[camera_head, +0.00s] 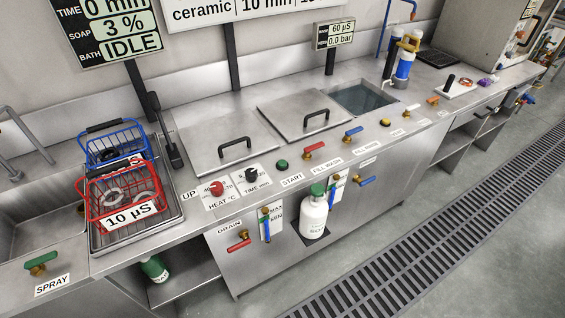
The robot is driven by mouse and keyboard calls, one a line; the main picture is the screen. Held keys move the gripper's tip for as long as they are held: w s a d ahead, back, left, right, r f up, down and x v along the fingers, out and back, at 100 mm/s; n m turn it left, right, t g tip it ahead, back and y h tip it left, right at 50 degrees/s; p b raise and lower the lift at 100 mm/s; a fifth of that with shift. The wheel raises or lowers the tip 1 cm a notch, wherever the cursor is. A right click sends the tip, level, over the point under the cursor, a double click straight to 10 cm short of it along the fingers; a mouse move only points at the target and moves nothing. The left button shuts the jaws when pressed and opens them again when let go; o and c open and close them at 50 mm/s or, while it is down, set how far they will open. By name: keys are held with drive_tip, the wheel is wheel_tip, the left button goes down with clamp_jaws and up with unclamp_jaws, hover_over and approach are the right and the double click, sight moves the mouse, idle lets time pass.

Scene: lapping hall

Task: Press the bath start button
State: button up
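The bath start button is a green round button (282,165) on the steel counter's front strip, just behind a label (292,180) reading START. Nothing touches or covers it. To its left are a black time knob (252,175) and a red heat knob (216,188). A wall display (110,30) reads time 0 min, soap 3 % and bath IDLE. Two steel lids with black handles (235,144) lie shut behind the button. My gripper is not in view.
A red-handled valve (314,150) and a blue-handled valve (352,132) stand right of the button. Red and blue wire baskets (122,190) sit on a tray at left. A white bottle (313,213) stands below the front edge. The floor beside the grating (420,230) is clear.

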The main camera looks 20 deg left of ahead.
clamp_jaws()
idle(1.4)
